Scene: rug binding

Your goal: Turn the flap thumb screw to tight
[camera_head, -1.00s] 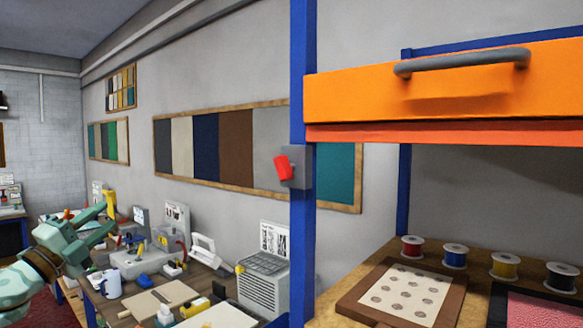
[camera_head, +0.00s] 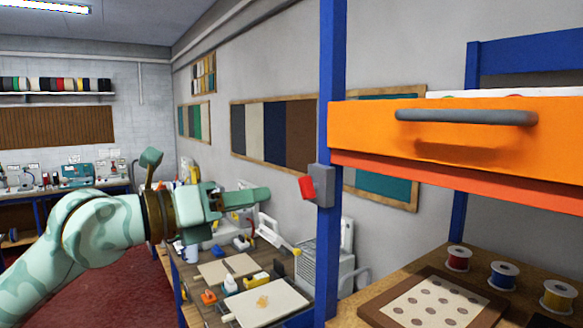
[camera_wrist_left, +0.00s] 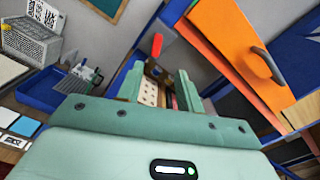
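The flap thumb screw looks to be the red knob (camera_head: 307,188) on a small grey block (camera_head: 323,185) on the blue post (camera_head: 332,120). The red knob also shows in the left wrist view (camera_wrist_left: 157,45), beyond the fingertips. The orange flap (camera_head: 370,128) with a grey bar handle (camera_head: 465,117) is right of the post. My left gripper (camera_head: 248,197) is left of the knob and apart from it. In the left wrist view its two fingers (camera_wrist_left: 160,88) are spread with nothing gripped between them. My right gripper is out of view.
Below my left gripper a workbench holds a cutting board (camera_head: 266,303), a mug (camera_head: 190,253) and small tools. A shelf at the lower right carries thread spools (camera_head: 503,275) and a dotted panel (camera_head: 432,308). The air between gripper and knob looks clear.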

